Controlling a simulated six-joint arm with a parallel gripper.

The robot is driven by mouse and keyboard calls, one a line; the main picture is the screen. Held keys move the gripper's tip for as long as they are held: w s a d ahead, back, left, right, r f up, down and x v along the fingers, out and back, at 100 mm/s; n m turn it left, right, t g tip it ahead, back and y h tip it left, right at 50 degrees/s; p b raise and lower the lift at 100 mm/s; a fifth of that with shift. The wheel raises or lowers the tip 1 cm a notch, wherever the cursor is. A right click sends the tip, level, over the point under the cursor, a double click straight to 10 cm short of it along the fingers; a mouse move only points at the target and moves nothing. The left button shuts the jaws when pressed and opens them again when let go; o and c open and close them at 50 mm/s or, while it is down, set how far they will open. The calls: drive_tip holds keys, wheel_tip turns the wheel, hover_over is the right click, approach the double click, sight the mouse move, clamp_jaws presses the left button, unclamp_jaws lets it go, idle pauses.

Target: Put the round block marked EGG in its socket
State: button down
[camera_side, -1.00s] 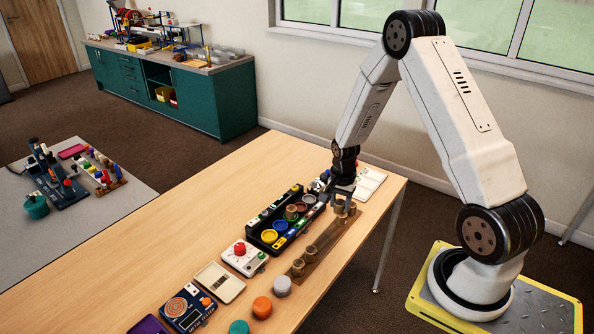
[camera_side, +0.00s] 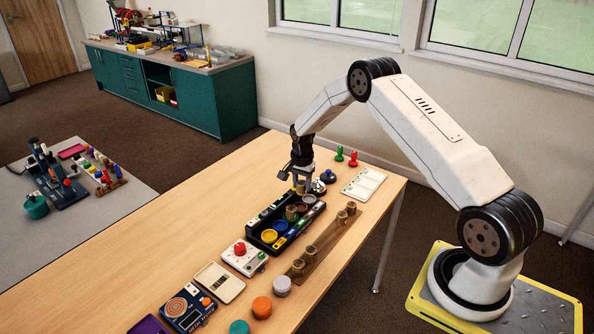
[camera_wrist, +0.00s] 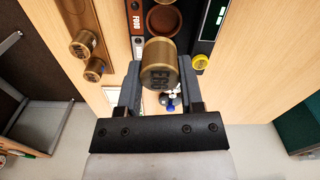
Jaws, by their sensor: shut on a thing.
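The round brass-brown block marked EGG (camera_wrist: 160,76) is between the two fingers of my gripper (camera_side: 300,185), which is shut on it. The lettering on its end faces the wrist camera. My gripper holds it over the far end of the black tray (camera_side: 254,236). In the wrist view a round reddish-brown socket (camera_wrist: 163,20) shows just past the block, beside a FOOD label (camera_wrist: 136,23). The block hides part of the tray beneath it. I cannot tell its exact height above the tray.
A wooden strip (camera_side: 326,240) with several round blocks lies right of the tray. A tan block (camera_side: 291,212) stands in the tray. A white panel (camera_side: 364,183) and green and red pegs (camera_side: 339,154) are beyond. A white box with a red knob (camera_side: 243,258) is nearer.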

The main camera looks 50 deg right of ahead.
sight(301, 181)
drive_tip(key=shift+w, duration=0.3)
drive_tip(key=shift+f, duration=0.2)
drive_tip(key=shift+f, duration=2.7)
drive_tip(key=shift+f, duration=0.6)
drive_tip(key=c, duration=0.5)
unclamp_jaws()
drive_tip(key=shift+r, duration=0.1)
drive_tip(key=shift+r, duration=5.4)
drive_tip(key=shift+r, duration=0.15)
